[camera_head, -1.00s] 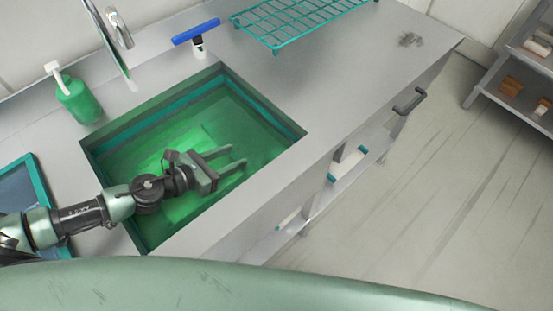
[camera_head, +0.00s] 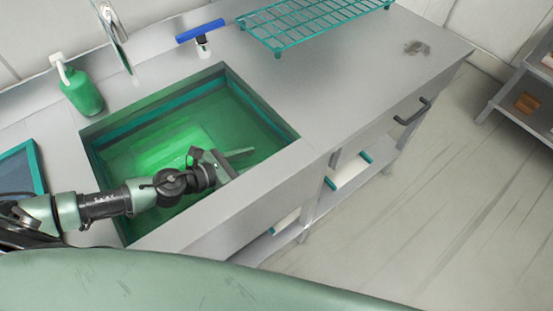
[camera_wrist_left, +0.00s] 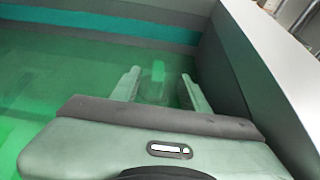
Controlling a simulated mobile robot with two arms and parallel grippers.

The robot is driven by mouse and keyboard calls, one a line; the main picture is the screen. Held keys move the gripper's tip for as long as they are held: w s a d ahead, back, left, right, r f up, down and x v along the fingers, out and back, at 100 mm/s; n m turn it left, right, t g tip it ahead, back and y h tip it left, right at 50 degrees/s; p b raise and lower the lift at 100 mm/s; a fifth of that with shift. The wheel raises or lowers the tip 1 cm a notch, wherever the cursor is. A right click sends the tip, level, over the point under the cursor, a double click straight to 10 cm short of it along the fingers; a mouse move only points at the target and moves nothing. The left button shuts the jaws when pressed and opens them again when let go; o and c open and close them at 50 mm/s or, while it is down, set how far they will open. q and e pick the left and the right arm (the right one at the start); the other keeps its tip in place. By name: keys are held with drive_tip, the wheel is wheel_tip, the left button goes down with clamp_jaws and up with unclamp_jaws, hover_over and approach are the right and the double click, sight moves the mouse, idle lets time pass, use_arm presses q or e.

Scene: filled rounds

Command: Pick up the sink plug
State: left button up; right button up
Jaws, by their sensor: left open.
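The sink (camera_head: 265,108) is a sunken basin in the metal counter, filled with green-tinted water. My left gripper (camera_head: 243,158) reaches into its right-hand part in the head view. In the left wrist view its two fingers (camera_wrist_left: 159,76) are apart and point toward the far wall of the basin. A pale, blurry upright shape (camera_wrist_left: 157,72) shows between the fingers through the green water; it may be the sink plug, but its outline is unclear. I cannot tell if the fingers touch it. In the head view I cannot make out the plug. My right gripper is out of view.
A green soap bottle (camera_head: 82,92), a tap (camera_head: 113,30) and a blue-headed squeegee (camera_head: 200,32) stand behind the sink. A teal wire rack (camera_head: 305,22) is at the back. The basin's side wall (camera_wrist_left: 230,75) is close on the gripper's right in the wrist view.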

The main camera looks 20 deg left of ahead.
sight(267, 156)
use_arm(q)
drive_tip(key=shift+w+d+f, duration=0.1)
drive_tip(key=shift+w+d, duration=0.2)
drive_tip(key=shift+w, duration=0.2)
drive_tip(key=shift+w+d+f, duration=0.1)
drive_tip(key=shift+w+f, duration=0.15)
drive_tip(key=shift+w, duration=0.05)
drive_tip(key=x, duration=0.2)
drive_tip(key=p+x, duration=0.1)
drive_tip(key=x, duration=0.1)
drive_tip(key=shift+w+d+f, duration=0.1)
drive_tip(key=shift+f, duration=0.2)
drive_tip(key=shift+w+d+f, duration=0.1)
clamp_jaws()
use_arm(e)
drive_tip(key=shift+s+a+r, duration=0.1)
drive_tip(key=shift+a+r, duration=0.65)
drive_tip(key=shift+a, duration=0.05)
